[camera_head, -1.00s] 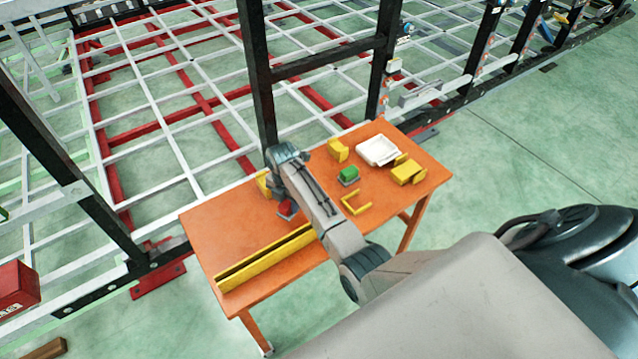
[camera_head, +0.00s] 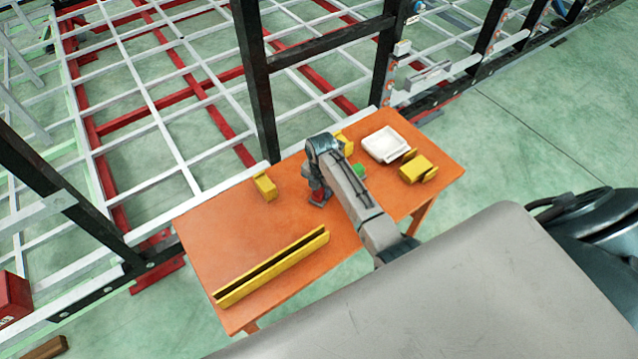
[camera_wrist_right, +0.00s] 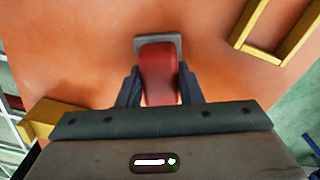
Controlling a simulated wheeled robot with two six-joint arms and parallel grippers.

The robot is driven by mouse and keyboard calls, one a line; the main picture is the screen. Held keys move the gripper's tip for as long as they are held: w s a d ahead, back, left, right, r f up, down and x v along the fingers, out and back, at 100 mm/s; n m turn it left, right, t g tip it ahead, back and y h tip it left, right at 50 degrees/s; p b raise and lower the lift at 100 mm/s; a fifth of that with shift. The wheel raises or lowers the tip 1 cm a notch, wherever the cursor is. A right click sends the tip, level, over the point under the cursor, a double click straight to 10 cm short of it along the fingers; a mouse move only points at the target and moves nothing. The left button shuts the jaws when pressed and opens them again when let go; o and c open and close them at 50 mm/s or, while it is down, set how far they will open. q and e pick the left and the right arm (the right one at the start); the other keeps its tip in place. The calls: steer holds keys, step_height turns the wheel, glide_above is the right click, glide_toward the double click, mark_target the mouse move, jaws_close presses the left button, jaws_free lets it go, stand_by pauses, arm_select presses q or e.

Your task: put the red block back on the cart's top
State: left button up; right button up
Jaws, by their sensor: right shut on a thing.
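The red block (camera_wrist_right: 158,72) has a grey square base (camera_wrist_right: 145,43) at its far end in the right wrist view. My right gripper (camera_wrist_right: 160,82) is shut on it, with a dark finger on each side. In the head view the right gripper (camera_head: 318,188) is over the middle of the orange top (camera_head: 215,235), and only a little of the red block (camera_head: 317,193) shows beneath it. I cannot tell whether the base touches the orange top or hangs just above it. My left gripper is not in view.
A long yellow channel (camera_head: 272,267) lies at the front. A green block (camera_head: 360,171), white tray (camera_head: 386,143) and yellow bracket (camera_head: 416,170) are to the right. Black chassis posts (camera_head: 258,95) rise behind.

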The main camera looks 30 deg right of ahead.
steer(key=shift+w+f, duration=0.15)
steer(key=shift+w, duration=0.2)
steer(key=shift+c, duration=0.3)
steer(key=o, duration=0.9)
steer(key=shift+s, duration=0.3)
steer(key=shift+o, duration=0.2)
steer(key=shift+s+d+r, duration=0.15)
steer(key=shift+s+r, duration=0.1)
steer(key=shift+w, duration=0.15)
steer(key=shift+w+r, duration=0.1)
steer(key=shift+r, duration=0.1)
step_height(320, 180, up, 4)
steer(key=shift+r+b, duration=0.15)
steer(key=shift+b, duration=0.9)
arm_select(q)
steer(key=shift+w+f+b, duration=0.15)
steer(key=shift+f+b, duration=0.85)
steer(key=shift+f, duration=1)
arm_select(e)
step_height(320, 180, up, 7)
steer(key=shift+r, duration=0.15)
